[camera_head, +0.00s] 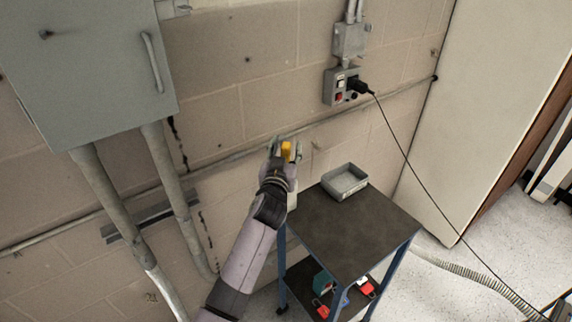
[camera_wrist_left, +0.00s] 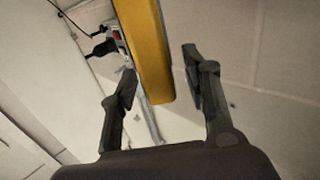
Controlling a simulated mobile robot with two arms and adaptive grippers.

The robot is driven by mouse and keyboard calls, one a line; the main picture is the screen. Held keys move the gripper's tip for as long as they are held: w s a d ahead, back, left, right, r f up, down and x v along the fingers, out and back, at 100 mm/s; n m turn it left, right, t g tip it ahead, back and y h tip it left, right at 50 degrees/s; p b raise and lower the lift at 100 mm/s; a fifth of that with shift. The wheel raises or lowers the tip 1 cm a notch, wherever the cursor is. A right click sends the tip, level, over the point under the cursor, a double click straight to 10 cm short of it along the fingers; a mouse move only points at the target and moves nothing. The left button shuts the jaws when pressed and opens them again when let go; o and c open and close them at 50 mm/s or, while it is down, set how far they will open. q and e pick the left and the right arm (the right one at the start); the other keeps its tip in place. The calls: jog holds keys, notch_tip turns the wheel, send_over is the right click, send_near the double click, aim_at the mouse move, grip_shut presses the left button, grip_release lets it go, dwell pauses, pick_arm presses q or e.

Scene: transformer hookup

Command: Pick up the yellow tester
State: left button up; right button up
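The yellow tester (camera_head: 286,151) shows as a small yellow block at the end of my left arm, in front of the block wall. In the left wrist view it is a long yellow bar (camera_wrist_left: 146,50) that runs out of the top edge. My left gripper (camera_wrist_left: 160,85) is open, with one dark finger on each side of the tester. A gap shows between the tester and each finger, narrower on the left side. In the head view the gripper (camera_head: 286,147) hides part of the tester, and I cannot tell what supports it. My right gripper is not in view.
A dark-topped cart (camera_head: 350,235) stands right of my left arm, with a grey tray (camera_head: 344,181) on top and red items on its lower shelf. A wall conduit (camera_head: 225,161) runs behind the gripper. An outlet box (camera_head: 341,87) holds a plug with a hanging black cable.

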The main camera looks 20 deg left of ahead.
pick_arm(q)
grip_shut()
dwell(0.3)
dwell(0.4)
